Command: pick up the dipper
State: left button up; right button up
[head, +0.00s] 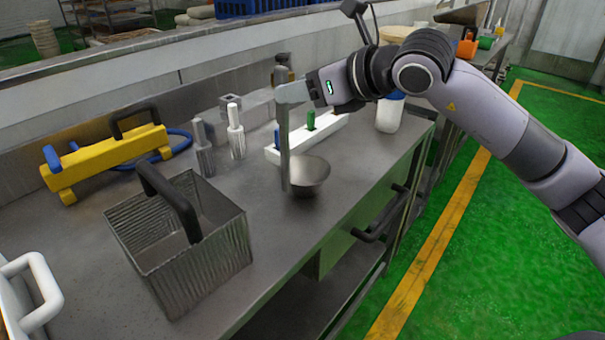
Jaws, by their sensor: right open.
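The dipper is a grey metal cup (309,172) with a tall upright handle (284,150) on its left side. It stands on the steel bench top. My right gripper (292,93) is at the top of the handle, coming in from the right. It is open, with its fingers close around or beside the handle; I cannot tell which, nor whether they touch it. My left gripper is not in view.
A ribbed metal basket (205,262) with a black handle stands at the front left. A yellow rack (105,158), two grey-and-white tools (236,135), a white holder (318,138) and a white bottle (389,114) stand farther back. Bare bench (285,230) lies in front of the dipper.

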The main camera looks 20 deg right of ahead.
aim_at(278, 123)
jog(key=p+x, duration=0.2)
jog(key=x, duration=0.4)
jog(key=shift+w+a+f, duration=0.1)
jog(key=shift+w+f, duration=0.05)
jog(key=shift+w, duration=0.1)
grip_shut()
